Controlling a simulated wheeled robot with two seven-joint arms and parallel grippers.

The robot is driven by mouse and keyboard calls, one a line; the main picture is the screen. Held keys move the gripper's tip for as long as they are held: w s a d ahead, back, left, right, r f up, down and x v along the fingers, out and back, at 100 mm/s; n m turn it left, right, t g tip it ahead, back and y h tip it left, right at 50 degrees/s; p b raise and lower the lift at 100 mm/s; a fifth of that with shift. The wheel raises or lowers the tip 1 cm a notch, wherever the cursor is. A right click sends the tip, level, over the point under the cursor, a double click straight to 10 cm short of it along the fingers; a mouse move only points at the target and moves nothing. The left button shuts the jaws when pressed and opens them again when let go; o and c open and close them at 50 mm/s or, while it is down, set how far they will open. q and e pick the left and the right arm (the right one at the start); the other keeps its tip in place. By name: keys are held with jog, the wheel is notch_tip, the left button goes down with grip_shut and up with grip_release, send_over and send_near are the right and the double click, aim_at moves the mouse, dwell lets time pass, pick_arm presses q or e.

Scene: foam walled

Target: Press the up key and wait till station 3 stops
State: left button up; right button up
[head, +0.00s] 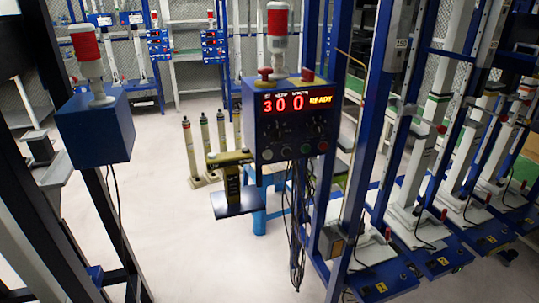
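A blue control box (290,118) hangs on a blue post in the middle of the head view. Its red display (298,102) reads 300, with READY in yellow at the right. Small knobs and a row of round buttons (305,149) sit below the display; their labels are too small to read, so I cannot tell which is the up key. A row of test stations (437,218) with white columns and blue bases stands at the right. I cannot tell which is station 3 or whether any is moving. Neither of my grippers is in view.
A red-and-white lamp (278,28) stands on the control box. A blue box with another lamp (95,128) is at the left. Cables hang below the control box. Pale floor (175,240) is clear at centre left.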

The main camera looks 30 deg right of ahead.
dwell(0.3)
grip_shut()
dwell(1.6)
